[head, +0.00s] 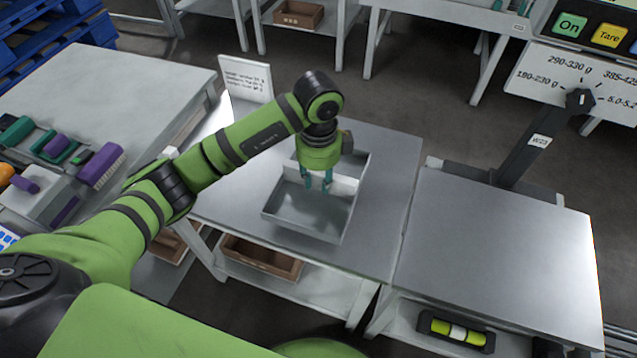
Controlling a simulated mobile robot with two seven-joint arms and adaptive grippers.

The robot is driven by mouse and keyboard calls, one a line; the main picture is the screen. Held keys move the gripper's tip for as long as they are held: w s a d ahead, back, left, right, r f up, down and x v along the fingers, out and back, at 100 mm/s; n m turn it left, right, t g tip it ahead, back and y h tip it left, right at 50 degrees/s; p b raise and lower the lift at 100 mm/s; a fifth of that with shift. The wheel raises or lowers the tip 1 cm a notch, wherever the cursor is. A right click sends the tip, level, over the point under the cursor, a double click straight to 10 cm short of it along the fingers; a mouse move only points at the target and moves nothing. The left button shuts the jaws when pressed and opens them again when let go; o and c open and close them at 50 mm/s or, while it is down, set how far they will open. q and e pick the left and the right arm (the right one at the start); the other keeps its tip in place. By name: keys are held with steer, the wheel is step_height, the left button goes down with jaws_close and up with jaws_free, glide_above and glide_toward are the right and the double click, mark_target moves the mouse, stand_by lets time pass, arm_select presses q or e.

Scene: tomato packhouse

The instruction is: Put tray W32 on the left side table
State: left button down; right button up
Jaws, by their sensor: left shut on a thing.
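A grey metal tray (308,212) with low walls and an upright wall across its middle is over the middle metal table (385,160). My left gripper (318,181) points down, its teal fingers closed on the tray's middle wall. The arm comes from the left and hides part of the tray's far side. I cannot tell whether the tray rests on the table or hangs just above it. No W32 label is readable on it. My right gripper is out of view.
At left, a grey table (130,85) has brushes near its front and bare space behind. A sign (245,78) stands behind the middle table. At right, a bare scale platform (490,260) has a post labelled W23 (540,140). A brown crate (262,258) is on the lower shelf.

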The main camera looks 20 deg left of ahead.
mark_target(318, 189)
arm_select(q)
step_height(318, 189, down, 3)
steer(key=shift+r, duration=0.2)
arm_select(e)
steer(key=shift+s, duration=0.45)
arm_select(q)
steer(key=shift+f, duration=0.15)
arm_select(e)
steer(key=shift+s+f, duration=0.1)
arm_select(q)
steer(key=c, duration=1)
jaws_free()
steer(key=shift+o, duration=0.2)
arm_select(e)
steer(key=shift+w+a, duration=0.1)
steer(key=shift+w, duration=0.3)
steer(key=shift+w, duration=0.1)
